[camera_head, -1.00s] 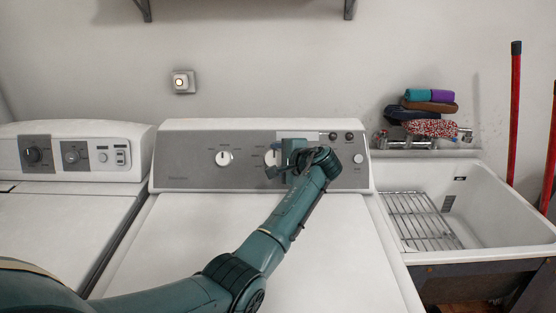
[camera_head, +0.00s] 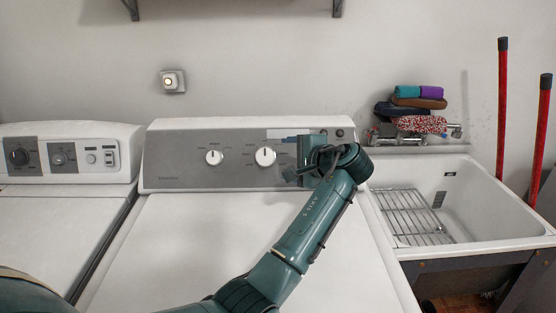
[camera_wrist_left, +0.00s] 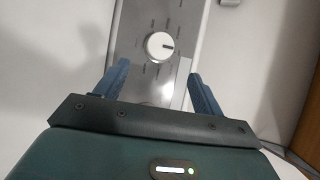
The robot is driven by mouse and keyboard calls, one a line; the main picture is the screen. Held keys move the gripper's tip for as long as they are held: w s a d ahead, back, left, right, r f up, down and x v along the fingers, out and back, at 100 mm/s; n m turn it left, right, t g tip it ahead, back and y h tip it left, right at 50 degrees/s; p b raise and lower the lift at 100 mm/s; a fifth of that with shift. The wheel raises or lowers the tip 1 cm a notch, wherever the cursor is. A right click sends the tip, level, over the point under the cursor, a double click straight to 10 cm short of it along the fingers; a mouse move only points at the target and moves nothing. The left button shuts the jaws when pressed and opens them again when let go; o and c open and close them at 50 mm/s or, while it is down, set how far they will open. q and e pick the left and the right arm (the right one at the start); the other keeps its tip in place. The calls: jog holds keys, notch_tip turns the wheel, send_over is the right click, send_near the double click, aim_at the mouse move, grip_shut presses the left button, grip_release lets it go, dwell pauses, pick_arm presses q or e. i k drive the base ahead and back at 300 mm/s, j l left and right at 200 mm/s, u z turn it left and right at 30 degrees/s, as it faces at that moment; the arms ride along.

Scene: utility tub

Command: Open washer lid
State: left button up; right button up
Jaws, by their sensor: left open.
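The washer is the white machine in the middle, with its flat white lid (camera_head: 215,235) lying closed below a grey control panel (camera_head: 190,175). My left arm reaches across the lid from the bottom. My left gripper (camera_head: 293,158) is in front of the panel's right part, just right of the large white knob (camera_head: 265,157), and hides part of the panel. In the left wrist view the gripper (camera_wrist_left: 160,88) is open and empty, its two blue fingers apart, with a white knob (camera_wrist_left: 160,45) and panel beyond them. My right gripper is not in view.
A second white machine (camera_head: 55,225) stands close on the left. A white utility tub (camera_head: 490,205) with a wire rack (camera_head: 412,215) is on the right, with folded cloths (camera_head: 415,105) behind it. Red handles (camera_head: 502,110) lean at the far right. A shelf bracket hangs above.

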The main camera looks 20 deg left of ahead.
aim_at(180, 249)
jog(key=k+l, duration=0.25)
jog(key=k, duration=0.2)
jog(key=k+l, duration=0.25)
jog(key=k, duration=0.25)
jog(key=k+l, duration=0.2)
jog(key=k, duration=0.25)
